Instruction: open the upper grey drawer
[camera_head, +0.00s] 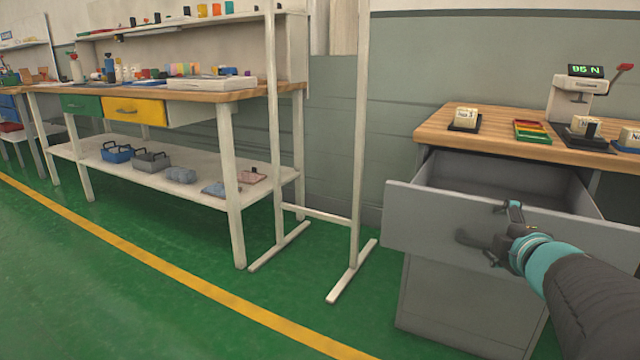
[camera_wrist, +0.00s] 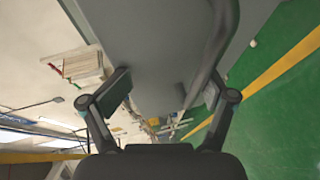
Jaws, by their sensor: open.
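The upper grey drawer (camera_head: 425,215) is pulled well out of the grey cabinet under the wooden bench top, and its empty-looking inside shows. My gripper (camera_head: 490,224) is at the outer face of the drawer front, with its fingers spread. In the wrist view, my gripper (camera_wrist: 165,92) is open, one finger on each side of the picture. The grey drawer front (camera_wrist: 150,45) fills the upper middle there. The curved bar handle (camera_wrist: 213,48) runs close by the right finger; I cannot tell whether they touch.
A lower grey cabinet front (camera_head: 465,300) is below the drawer. On the wooden top (camera_head: 445,124) stand a scale (camera_head: 575,105), a coloured tray (camera_head: 532,131) and small boxes. A white frame stand (camera_head: 360,180) is left of the cabinet. Green floor (camera_head: 200,260) is clear in front.

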